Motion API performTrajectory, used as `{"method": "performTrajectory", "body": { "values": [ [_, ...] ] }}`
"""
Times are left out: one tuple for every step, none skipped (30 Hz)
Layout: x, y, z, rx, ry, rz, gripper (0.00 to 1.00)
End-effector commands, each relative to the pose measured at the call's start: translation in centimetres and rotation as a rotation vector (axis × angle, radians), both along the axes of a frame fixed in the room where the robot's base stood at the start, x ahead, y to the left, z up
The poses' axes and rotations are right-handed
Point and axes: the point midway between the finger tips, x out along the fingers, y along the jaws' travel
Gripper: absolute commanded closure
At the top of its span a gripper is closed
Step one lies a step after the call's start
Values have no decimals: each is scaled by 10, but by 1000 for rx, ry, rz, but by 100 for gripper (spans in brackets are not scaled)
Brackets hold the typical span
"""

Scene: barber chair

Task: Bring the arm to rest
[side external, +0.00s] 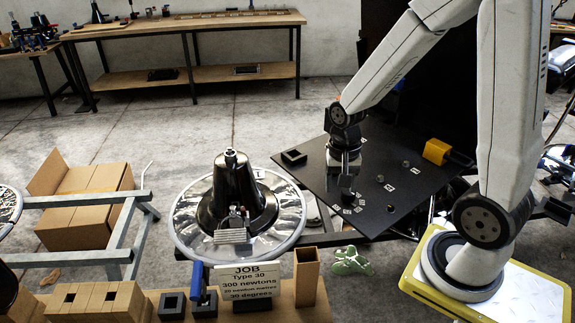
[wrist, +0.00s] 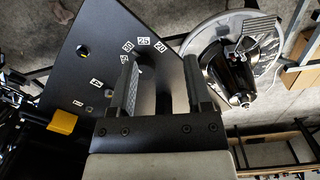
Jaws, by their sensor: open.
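My gripper (side external: 347,196) points down over the black board (side external: 315,158), close to its small white number labels. In the wrist view my gripper (wrist: 160,72) shows two dark fingers spread apart, with the black board (wrist: 75,65) behind them. The labels (wrist: 143,43) lie just past the fingertips. I see nothing held between the fingers. In the side view the fingertips are small, and I cannot tell how far they are from the board.
A black cone-shaped chair base (side external: 232,190) on a round shiny plate stands left of the board. A yellow block (side external: 436,151) sits at the board's right. A JOB sign (side external: 247,280) and a cardboard box (side external: 306,276) stand in front. A workbench (side external: 185,25) is behind.

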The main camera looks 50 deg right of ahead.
Motion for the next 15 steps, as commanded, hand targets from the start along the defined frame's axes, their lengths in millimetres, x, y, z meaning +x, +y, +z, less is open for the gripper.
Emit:
{"method": "performTrajectory", "body": {
  "values": [
    [1, 9, 2, -5, -29, 98, 37],
    [1, 14, 3, -9, -44, 156, 37],
    [2, 20, 5, -14, -67, 233, 37],
    [2, 24, 6, -19, -82, 291, 37],
    [2, 29, 7, -24, -97, 349, 37],
    [2, 35, 8, -32, -120, 424, 37],
    [2, 39, 9, -37, -133, 480, 37],
    [2, 43, 10, -43, -149, 533, 37],
    [2, 48, 11, -51, -166, 600, 37],
    [1, 52, 12, -57, -178, 647, 37],
    [1, 55, 13, -63, -189, 690, 37],
    [1, 59, 14, -71, -204, 742, 37],
    [1, 61, 14, -75, -212, 776, 37],
    [1, 63, 15, -81, -220, 805, 37],
    [1, 66, 16, -87, -231, 839, 37]
  ]
}}
